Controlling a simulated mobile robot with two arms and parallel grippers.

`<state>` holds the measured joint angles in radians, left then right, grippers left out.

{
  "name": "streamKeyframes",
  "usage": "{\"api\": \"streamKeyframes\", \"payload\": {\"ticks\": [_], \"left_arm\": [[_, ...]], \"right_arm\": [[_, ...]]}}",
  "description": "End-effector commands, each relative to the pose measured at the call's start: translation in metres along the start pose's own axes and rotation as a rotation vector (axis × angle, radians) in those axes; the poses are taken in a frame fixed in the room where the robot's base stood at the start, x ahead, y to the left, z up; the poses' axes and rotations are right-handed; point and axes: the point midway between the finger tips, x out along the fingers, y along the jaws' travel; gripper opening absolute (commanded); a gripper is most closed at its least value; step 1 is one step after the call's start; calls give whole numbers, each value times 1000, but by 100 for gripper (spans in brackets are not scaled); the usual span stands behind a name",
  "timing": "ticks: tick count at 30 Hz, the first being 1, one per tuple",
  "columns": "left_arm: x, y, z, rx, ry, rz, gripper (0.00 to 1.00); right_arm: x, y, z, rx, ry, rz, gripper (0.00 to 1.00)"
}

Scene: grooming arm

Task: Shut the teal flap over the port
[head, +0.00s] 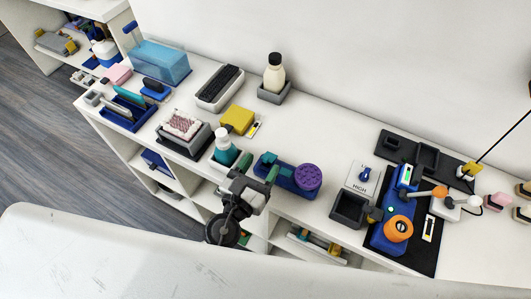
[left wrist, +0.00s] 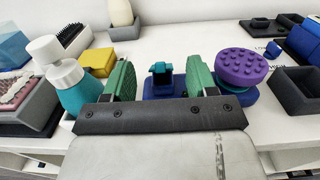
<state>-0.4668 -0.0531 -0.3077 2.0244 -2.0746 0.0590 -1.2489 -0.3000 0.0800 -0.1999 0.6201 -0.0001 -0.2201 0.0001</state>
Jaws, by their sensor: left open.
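A small teal piece, which looks like the flap (left wrist: 161,70), stands up on a dark blue base (left wrist: 164,92) in the left wrist view. The port itself cannot be made out. The blue base, with a purple knobbed disc (head: 308,177) at its right end, shows in the head view (head: 285,182) at the front of the counter. My left gripper (head: 258,169) is open at the near side of this base. In the left wrist view its green fingers (left wrist: 161,82) stand apart with the teal piece between them, farther off, and nothing is held. My right gripper is out of view.
A teal bottle with a white cap (left wrist: 68,80) stands just left of the left gripper, and a yellow block (head: 237,119) is behind. A dark open box (head: 349,209) and a blue device with an orange knob (head: 390,232) are to the right. Bare counter (head: 325,130) lies behind the base.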

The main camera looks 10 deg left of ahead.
Motion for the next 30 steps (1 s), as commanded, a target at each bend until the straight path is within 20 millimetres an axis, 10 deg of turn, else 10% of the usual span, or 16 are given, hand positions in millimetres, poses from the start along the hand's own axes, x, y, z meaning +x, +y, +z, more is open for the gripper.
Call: {"api": "streamKeyframes", "payload": {"ticks": [17,26,30], "left_arm": [[28,0,0,0,0,0,56],[28,0,0,0,0,0,10],[28,0,-2,1,-3,0,8]], "right_arm": [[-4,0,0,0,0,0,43],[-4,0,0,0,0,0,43],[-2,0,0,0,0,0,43]]}}
